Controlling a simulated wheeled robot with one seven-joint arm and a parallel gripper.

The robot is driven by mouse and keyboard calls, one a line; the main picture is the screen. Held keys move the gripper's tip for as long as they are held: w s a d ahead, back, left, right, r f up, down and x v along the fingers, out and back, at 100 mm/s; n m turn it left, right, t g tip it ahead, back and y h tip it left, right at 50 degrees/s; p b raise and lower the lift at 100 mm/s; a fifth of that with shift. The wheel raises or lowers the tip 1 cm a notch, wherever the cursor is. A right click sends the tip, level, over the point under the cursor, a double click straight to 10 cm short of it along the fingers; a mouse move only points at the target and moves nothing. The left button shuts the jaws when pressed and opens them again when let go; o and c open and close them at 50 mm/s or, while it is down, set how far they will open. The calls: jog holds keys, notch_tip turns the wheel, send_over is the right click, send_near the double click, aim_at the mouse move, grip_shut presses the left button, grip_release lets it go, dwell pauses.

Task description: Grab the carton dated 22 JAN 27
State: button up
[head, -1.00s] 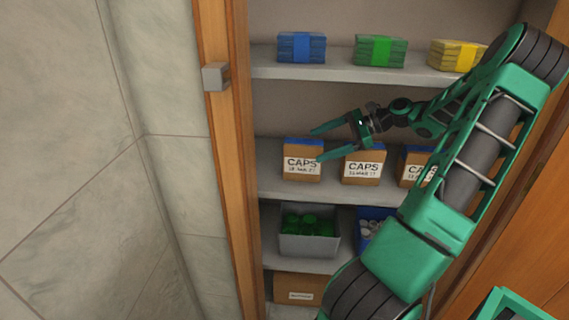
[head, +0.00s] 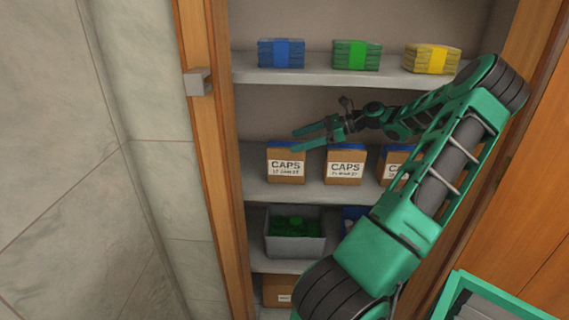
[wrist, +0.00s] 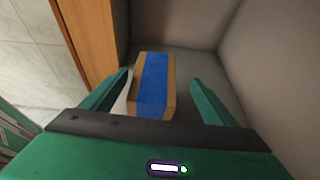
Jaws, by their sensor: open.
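Three brown cartons with blue tops and white CAPS labels stand in a row on the middle shelf: a left carton (head: 286,174), a middle carton (head: 345,175) and a right carton (head: 391,172), partly behind my arm. The small date lines are too blurred to read surely. My gripper (head: 294,140) is open, its fingers pointing left at the top of the left carton. In the wrist view one carton (wrist: 153,92) with a blue top lies between the spread fingers of my gripper (wrist: 158,77), with gaps at both sides.
The upper shelf (head: 310,77) holds blue (head: 281,53), green (head: 357,55) and yellow (head: 432,58) banded stacks. Below the cartons is a grey bin (head: 294,246) of green caps. The wooden cabinet frame (head: 213,150) stands close at the left. The middle carton is close beside the left one.

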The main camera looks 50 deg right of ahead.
aim_at(288, 144)
jog(key=shift+s+a+x, duration=0.15)
jog(key=shift+x, duration=1.15)
jog(key=shift+s+a+x, duration=0.15)
jog(key=shift+x, duration=1.2)
jog(key=c, duration=1.8)
jog(key=shift+r, duration=0.1)
